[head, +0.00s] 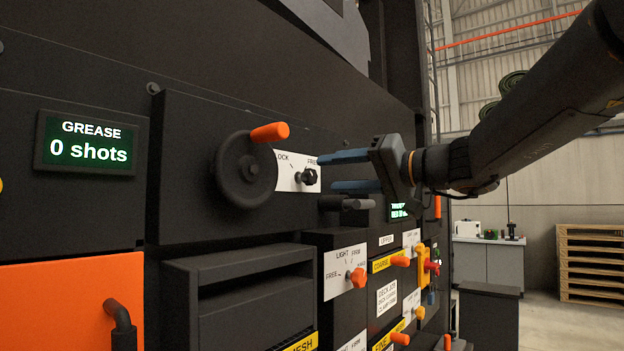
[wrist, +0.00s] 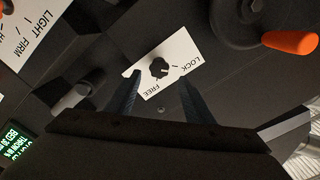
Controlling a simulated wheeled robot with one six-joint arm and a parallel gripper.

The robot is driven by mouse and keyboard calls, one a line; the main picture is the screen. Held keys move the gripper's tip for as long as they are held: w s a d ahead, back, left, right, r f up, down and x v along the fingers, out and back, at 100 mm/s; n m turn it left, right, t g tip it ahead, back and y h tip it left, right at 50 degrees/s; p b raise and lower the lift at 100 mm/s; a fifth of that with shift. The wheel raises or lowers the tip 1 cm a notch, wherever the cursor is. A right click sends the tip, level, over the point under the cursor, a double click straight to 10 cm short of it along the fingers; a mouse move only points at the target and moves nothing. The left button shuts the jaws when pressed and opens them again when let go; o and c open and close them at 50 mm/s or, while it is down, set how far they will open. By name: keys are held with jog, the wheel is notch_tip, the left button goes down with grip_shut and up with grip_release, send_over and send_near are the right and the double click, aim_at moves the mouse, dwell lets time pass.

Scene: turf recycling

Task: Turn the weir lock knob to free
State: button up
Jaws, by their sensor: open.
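The weir lock knob (head: 309,176) is small and black, on a white plate (head: 288,170) marked LOCK and FREE, right of the handwheel. It also shows in the wrist view (wrist: 159,67), where the plate appears turned. I cannot tell surely which mark its pointer faces. My gripper (head: 328,172) is open and empty, its two blue-grey fingers reaching left towards the knob. In the wrist view the fingertips (wrist: 158,79) stand on either side of the line to the knob, seemingly short of it. I see no contact.
A black handwheel (head: 245,172) with an orange handle sits left of the plate and sticks out. A dark grey lever (head: 345,204) juts out just below my fingers. An orange selector knob (head: 357,278) and several other controls are lower down.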

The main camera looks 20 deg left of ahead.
aim_at(314, 176)
jog(key=p+x, duration=0.2)
jog(key=x, duration=0.5)
jog(key=shift+p, duration=0.35)
jog(key=shift+d+f, duration=0.1)
jog(key=shift+c, duration=0.2)
jog(key=c, duration=1)
